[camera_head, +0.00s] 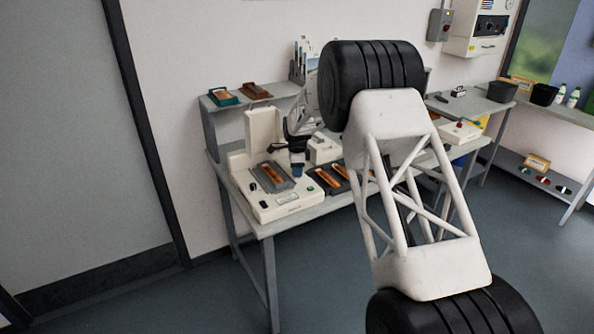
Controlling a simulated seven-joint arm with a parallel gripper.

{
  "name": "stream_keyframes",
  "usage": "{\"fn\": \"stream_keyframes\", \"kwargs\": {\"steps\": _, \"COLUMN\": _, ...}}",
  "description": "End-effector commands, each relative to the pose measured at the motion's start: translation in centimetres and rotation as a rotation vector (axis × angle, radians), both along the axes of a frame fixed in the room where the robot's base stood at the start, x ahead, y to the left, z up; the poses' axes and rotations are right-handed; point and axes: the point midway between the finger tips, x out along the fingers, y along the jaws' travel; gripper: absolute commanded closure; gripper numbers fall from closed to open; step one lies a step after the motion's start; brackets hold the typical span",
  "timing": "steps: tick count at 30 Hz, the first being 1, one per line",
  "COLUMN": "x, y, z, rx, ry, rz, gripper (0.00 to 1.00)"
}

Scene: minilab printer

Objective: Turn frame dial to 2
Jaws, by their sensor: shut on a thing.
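The white minilab printer (286,208) stands on the left end of the grey bench, with a film strip in a dark holder (271,177) on its top. My gripper (297,170) is small in the view and points down at the printer, just right of the holder. It is shut, with its fingertips low at the printer's top. The frame dial itself is hidden under the fingers, and they appear to be closed on it. Its number marks are too small to read.
More film holders (327,179) lie right of the printer. A raised shelf (280,91) behind holds a green tray (223,97) and a brown tray (257,91). My large arm link hides the bench's middle. A second bench (466,107) continues right. The floor in front is clear.

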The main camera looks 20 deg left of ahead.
Motion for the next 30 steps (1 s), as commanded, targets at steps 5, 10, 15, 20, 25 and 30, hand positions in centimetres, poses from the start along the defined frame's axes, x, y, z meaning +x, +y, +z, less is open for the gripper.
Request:
{"fn": "stream_keyframes", "kwargs": {"steps": 5, "x": 0.02, "y": -0.02, "z": 0.01, "rx": 0.000, "ry": 0.000, "rz": 0.000, "gripper": 0.47}}
{"fn": "stream_keyframes", "kwargs": {"steps": 10, "x": -0.01, "y": 0.00, "z": 0.01, "rx": 0.000, "ry": 0.000, "rz": 0.001, "gripper": 0.43}}
{"fn": "stream_keyframes", "kwargs": {"steps": 15, "x": -0.03, "y": 0.01, "z": 0.00, "rx": 0.000, "ry": 0.000, "rz": 0.003, "gripper": 0.43}}
{"fn": "stream_keyframes", "kwargs": {"steps": 20, "x": -0.02, "y": 0.02, "z": 0.02, "rx": 0.000, "ry": 0.000, "rz": 0.022, "gripper": 0.43}}
{"fn": "stream_keyframes", "kwargs": {"steps": 25, "x": 0.01, "y": 0.03, "z": 0.05, "rx": 0.000, "ry": 0.000, "rz": 0.075, "gripper": 0.43}}
{"fn": "stream_keyframes", "kwargs": {"steps": 30, "x": 0.00, "y": 0.00, "z": -0.02, "rx": 0.000, "ry": 0.001, "rz": 0.161, "gripper": 0.43}}
